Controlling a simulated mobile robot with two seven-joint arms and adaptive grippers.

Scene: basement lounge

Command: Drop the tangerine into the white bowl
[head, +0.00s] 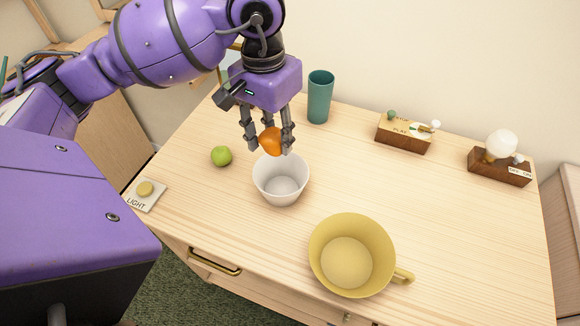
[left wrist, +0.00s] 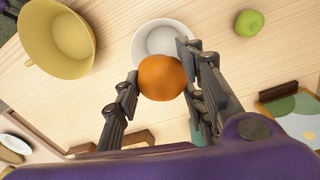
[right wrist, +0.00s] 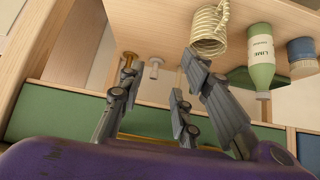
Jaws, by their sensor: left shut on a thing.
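The orange tangerine (head: 270,138) is held between the fingers of my left gripper (head: 270,148), above the back rim of the white bowl (head: 281,188). The bowl is upright on the wooden table and looks empty. In the left wrist view the tangerine (left wrist: 162,77) sits between the fingertips and covers part of the white bowl (left wrist: 165,38). My right gripper (right wrist: 160,85) shows only in the right wrist view, with its fingers apart and nothing between them, away from the table.
A green fruit (head: 221,156) lies left of the bowl, a yellow handled container (head: 352,256) in front right. A teal cup (head: 319,97), two wooden blocks (head: 403,134) (head: 499,167) and a light button (head: 145,189) stand around. A lime bottle (right wrist: 261,60) is near my right gripper.

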